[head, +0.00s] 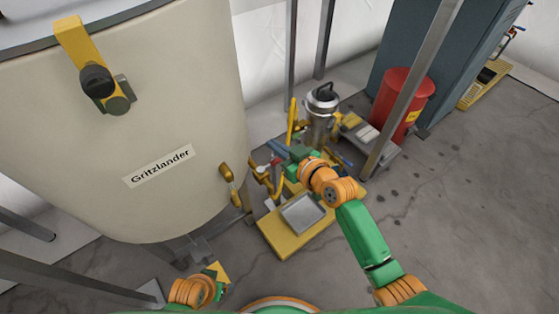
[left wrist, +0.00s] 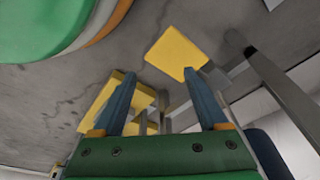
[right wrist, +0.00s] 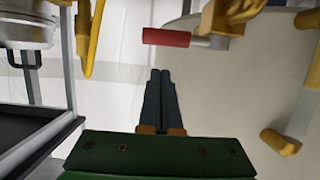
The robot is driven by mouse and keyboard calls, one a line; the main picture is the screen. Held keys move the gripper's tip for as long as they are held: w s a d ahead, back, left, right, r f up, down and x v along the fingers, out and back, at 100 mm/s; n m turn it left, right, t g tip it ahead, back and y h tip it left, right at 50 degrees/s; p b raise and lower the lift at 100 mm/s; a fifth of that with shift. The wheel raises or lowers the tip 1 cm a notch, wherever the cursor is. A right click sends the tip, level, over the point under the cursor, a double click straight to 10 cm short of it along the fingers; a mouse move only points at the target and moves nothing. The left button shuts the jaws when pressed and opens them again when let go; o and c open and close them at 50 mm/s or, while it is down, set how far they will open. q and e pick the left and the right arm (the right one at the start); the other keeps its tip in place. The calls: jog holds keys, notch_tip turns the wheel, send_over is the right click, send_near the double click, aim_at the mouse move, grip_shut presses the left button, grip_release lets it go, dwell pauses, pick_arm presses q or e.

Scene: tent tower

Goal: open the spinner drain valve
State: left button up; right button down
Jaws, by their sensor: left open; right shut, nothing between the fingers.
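A large cream tank (head: 130,110) labelled Gritzlander fills the left of the head view. A brass valve (head: 263,174) is low at its right side; in the right wrist view its body (right wrist: 228,16) has a grey lever with a red grip (right wrist: 166,37). My right gripper (head: 275,149) is shut and empty close to this valve. In the right wrist view its fingertips (right wrist: 160,72) point just below the red grip, apparently apart from it. My left gripper (left wrist: 160,74) is open and empty, low near the tank's underside; its fingers are hard to make out in the head view.
A yellow platform (head: 285,243) with a grey tray (head: 302,212) lies below the valve. A steel canister (head: 321,105) stands behind my right gripper. A red drum (head: 403,95) and a slanted metal post (head: 415,85) are to the right. The right floor is clear.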

aim_at(280, 160)
pick_arm(q)
jog(key=shift+w+d+r+b, duration=0.1)
jog(key=shift+w+r+b, duration=0.3)
jog(key=shift+r, duration=0.25)
pick_arm(e)
jog(key=f, duration=0.2)
jog(key=shift+s+d+f, duration=0.25)
jog(key=shift+f, duration=0.05)
pick_arm(q)
jog(key=r, duration=0.2)
jog(key=shift+w+r, duration=0.25)
jog(key=shift+r, duration=0.15)
pick_arm(e)
jog(key=shift+s+d+f, duration=0.15)
jog(key=shift+s+d, duration=0.05)
jog(key=shift+s, duration=0.05)
pick_arm(q)
jog(key=shift+s, duration=0.1)
